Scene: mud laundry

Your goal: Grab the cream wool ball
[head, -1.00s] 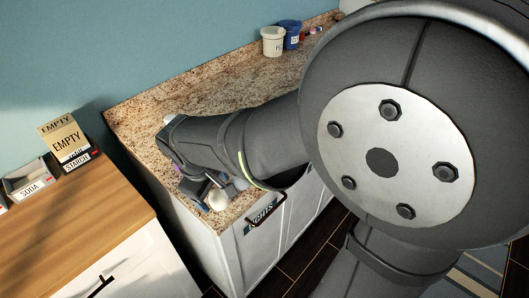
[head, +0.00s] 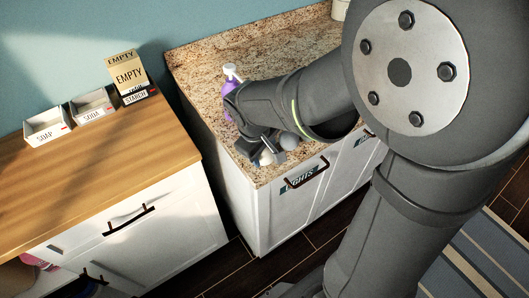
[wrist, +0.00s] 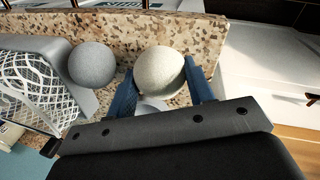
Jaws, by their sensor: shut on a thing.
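The cream wool ball (wrist: 160,70) sits between the blue fingers of my gripper (wrist: 162,88) in the wrist view, with a finger against each side. My gripper is shut on it, at the granite counter. In the head view the ball (head: 266,158) shows small at the counter's front corner, partly covered by my gripper (head: 262,150). A grey wool ball (wrist: 92,64) lies just left of the gripper in the wrist view. It also shows beside the gripper in the head view (head: 288,141).
A grey bin with white mesh (wrist: 30,85) stands left of the grey ball. A purple bottle (head: 230,80) stands behind my gripper. Trays labelled SOAP (head: 46,125) and SODA (head: 93,106) and an EMPTY box (head: 128,72) stand on the wooden counter (head: 100,165).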

